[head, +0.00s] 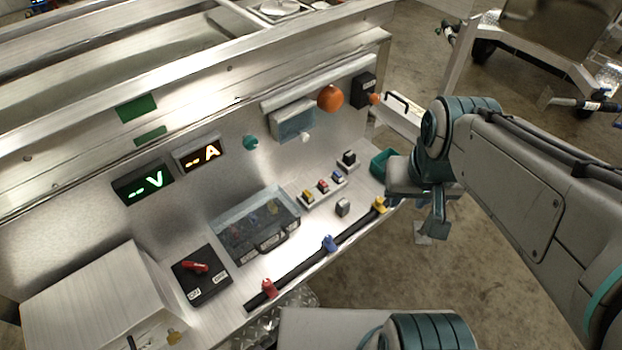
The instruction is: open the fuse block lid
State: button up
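A box with a clear bluish cover (293,124) and a small pale knob (305,138) is mounted on the upright metal panel, left of an orange ball-shaped part; it looks like the fuse block with its lid down. A larger clear-topped case (256,226) with small coloured parts inside lies on the bench below; its cover also looks shut. I cannot tell for certain which is the fuse block. My gripper (431,236) hangs past the bench's right end, to the right of and apart from both boxes. Its fingers are seen from the side, so their opening is unclear.
A rack of small coloured blocks (323,187), a loose grey block (343,207) and a teal bin (382,163) stand on the bench's right part. A red-handled switch (197,268) is at left. The orange ball (330,97) and black box (363,90) project from the panel.

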aim_at(262, 251)
jog(key=z, duration=0.15)
jog(key=k, duration=0.75)
jog(key=u, duration=0.85)
jog(key=i, duration=0.5)
jog(key=u, duration=0.05)
